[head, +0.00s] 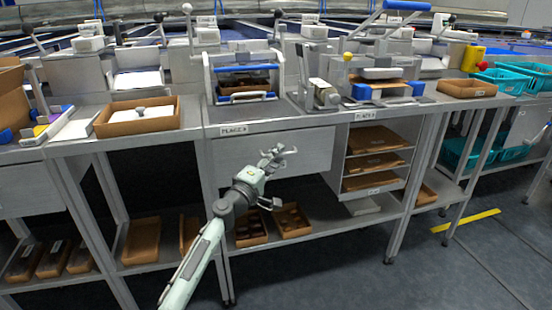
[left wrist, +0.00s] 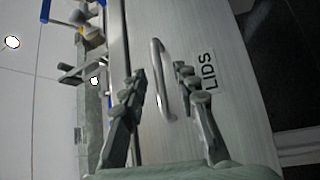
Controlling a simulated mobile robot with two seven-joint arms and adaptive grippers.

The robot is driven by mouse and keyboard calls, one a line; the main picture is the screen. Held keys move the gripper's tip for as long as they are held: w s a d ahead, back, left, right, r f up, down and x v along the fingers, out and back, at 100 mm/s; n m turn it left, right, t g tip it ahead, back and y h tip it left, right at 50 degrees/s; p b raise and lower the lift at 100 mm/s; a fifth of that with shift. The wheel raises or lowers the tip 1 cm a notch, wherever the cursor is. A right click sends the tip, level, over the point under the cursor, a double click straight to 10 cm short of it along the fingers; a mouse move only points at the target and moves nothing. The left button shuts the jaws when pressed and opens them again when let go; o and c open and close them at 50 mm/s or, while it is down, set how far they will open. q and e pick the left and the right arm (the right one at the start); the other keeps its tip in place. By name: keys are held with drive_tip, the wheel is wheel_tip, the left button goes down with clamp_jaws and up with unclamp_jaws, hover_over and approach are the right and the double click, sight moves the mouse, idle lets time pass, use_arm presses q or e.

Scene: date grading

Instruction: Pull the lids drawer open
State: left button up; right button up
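The lids drawer (head: 232,158) is a plain grey front under the bench top at PLACE 8, and it looks shut. In the left wrist view, its face (left wrist: 215,45) carries a LIDS label (left wrist: 208,71) beside a curved metal bar handle (left wrist: 162,80). My left gripper (head: 279,152) is in front of the drawer, hiding the handle in the head view. In the left wrist view, the left gripper (left wrist: 161,76) is open, with one finger on each side of the handle. I cannot tell whether the fingers touch it. My right gripper is not in view.
Right of the drawer is an open shelf rack (head: 345,170) with brown trays. Below, a lower shelf (head: 320,222) holds brown boxes (head: 292,221). A blue-handled device (head: 243,76) stands on the bench above. The floor (head: 350,275) in front looks clear.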

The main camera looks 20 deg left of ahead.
use_arm(q)
drive_tip(key=shift+c, duration=0.5)
clamp_jaws()
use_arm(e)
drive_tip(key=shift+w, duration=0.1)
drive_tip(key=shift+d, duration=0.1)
